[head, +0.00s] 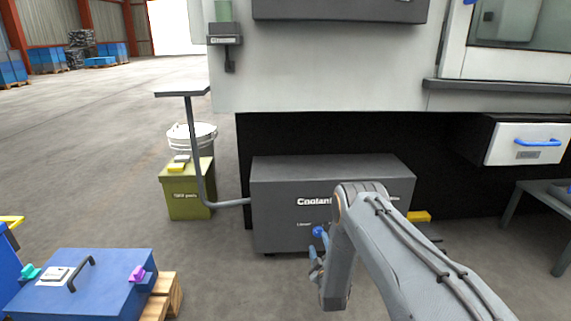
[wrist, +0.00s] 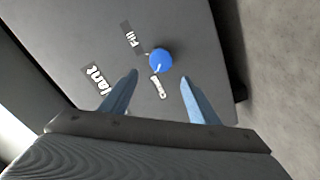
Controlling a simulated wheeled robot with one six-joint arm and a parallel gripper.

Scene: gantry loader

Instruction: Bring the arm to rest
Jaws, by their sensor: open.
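My arm reaches in from the lower right of the head view and bends down in front of the dark grey coolant box (head: 275,222). My gripper (head: 314,262) hangs at the box's front, partly hidden by my own wrist. In the wrist view my gripper (wrist: 159,80) has two blue-grey fingers spread apart with nothing held between them. A round blue knob (wrist: 160,60) on the box shows just beyond the gap between the fingertips. I cannot tell whether the fingers touch the box.
A blue case (head: 85,285) lies on a pallet at lower left. An olive box (head: 187,197) and a white bucket (head: 192,133) stand left of the coolant box. An open white drawer (head: 525,144) juts out at right. Open floor lies at left.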

